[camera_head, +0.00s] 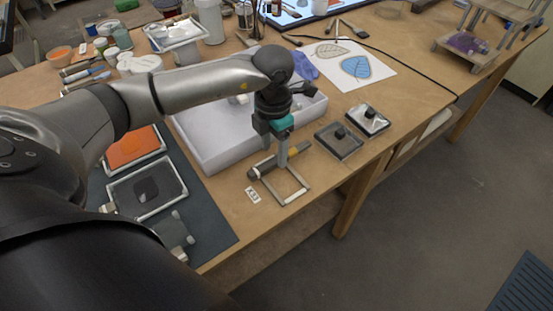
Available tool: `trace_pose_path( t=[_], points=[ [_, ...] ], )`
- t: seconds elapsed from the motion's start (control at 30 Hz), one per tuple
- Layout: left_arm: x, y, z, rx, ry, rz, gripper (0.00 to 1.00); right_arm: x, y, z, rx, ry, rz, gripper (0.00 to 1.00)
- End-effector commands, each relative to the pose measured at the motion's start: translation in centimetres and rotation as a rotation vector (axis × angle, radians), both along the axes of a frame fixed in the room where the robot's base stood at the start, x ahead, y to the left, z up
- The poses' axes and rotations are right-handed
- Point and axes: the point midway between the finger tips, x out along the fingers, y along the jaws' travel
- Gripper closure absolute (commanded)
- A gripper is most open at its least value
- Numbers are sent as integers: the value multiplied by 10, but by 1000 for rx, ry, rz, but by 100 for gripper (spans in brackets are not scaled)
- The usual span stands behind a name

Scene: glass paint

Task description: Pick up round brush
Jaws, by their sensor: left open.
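My left gripper (283,160) points down at a small metal frame (289,197) near the table's front edge. Its jaws are open. A dark, thick-handled tool with a yellowish band (264,168), which looks like the round brush, lies across the back of this frame. The gripper's fingers are right at the tool's middle and hide part of it. I cannot tell whether they touch it. My right gripper is not in view.
A white-walled tray (213,160) stands just behind and left of the frame. A leaf drawing (347,65) lies farther back. Framed orange (130,148) and dark (147,188) panels are at left.

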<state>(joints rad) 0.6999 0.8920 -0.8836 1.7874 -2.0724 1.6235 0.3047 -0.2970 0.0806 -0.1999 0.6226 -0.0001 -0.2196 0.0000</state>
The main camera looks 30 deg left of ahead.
Motion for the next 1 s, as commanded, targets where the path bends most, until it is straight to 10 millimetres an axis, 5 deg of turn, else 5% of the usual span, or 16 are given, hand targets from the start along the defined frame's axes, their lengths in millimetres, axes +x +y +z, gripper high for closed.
trace_pose_path(
  t=[0.2,0.47,1.0],
  points=[
    [0,0,-26,-1,1,0,38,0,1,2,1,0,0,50],
    [0,1,-28,0,0,-1,38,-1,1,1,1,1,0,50],
    [0,1,-27,0,0,0,98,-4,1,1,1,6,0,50]
  ],
)
